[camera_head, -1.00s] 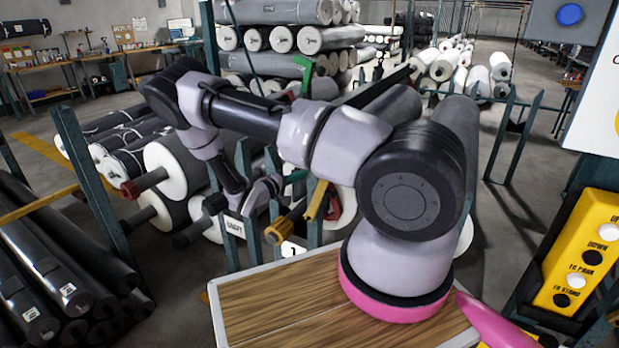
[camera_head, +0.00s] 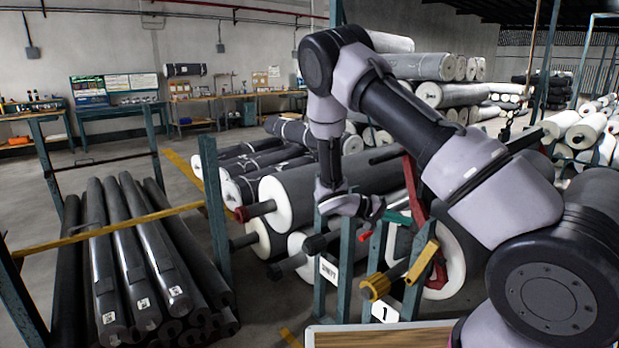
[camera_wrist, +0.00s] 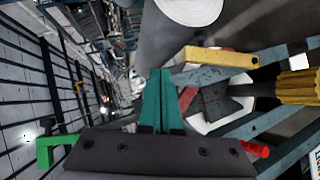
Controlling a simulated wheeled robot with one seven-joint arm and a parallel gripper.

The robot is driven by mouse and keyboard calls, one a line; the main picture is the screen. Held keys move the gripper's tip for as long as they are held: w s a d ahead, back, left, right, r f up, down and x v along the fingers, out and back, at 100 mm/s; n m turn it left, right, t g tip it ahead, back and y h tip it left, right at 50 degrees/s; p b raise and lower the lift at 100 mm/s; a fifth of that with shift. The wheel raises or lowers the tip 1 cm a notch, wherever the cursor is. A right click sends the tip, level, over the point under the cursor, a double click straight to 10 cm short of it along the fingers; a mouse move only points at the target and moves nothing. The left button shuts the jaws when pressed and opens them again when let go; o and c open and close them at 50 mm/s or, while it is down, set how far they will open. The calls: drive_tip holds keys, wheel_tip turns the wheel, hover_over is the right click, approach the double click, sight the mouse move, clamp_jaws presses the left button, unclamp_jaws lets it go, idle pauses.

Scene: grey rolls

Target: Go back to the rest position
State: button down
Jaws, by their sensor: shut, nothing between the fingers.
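My gripper (camera_head: 397,217) hangs at the end of my bent arm, low in the middle of the head view, in front of the grey rolls. Its teal fingers (camera_wrist: 158,95) are together in the wrist view, with nothing between them. In the wrist view a yellow block (camera_wrist: 218,57) on a teal post is right of the fingertips. A yellow ribbed knob (camera_wrist: 298,88) on a dark shaft is at the right edge. In the head view that knob (camera_head: 375,287) is below my gripper. Whether the fingers touch anything is hard to tell.
Large grey rolls with white ends (camera_head: 272,200) lie behind the teal posts (camera_head: 212,200). Dark shafts (camera_head: 130,260) are stacked in a rack at left. A wooden top (camera_head: 375,338) shows at the bottom edge. Open floor lies at the back left.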

drive_tip(key=s+a+r+m+t+y, duration=0.1)
drive_tip(key=s+r+t+y, duration=0.1)
drive_tip(key=s+r+y, duration=0.3)
drive_tip(key=s+a+r+m+t+y, duration=0.1)
drive_tip(key=s+r+y, duration=0.4)
drive_tip(key=s+r, duration=0.6)
drive_tip(key=s+a+r+t+y, duration=0.1)
drive_tip(key=s+r+t+y, duration=0.2)
drive_tip(key=r, duration=1.6)
drive_tip(key=s+y, duration=0.2)
drive_tip(key=s, duration=0.3)
drive_tip(key=shift+s+a+m+y, duration=0.15)
drive_tip(key=shift+a+m+y, duration=0.25)
drive_tip(key=c, duration=1.5)
unclamp_jaws()
drive_tip(key=shift+c, duration=0.2)
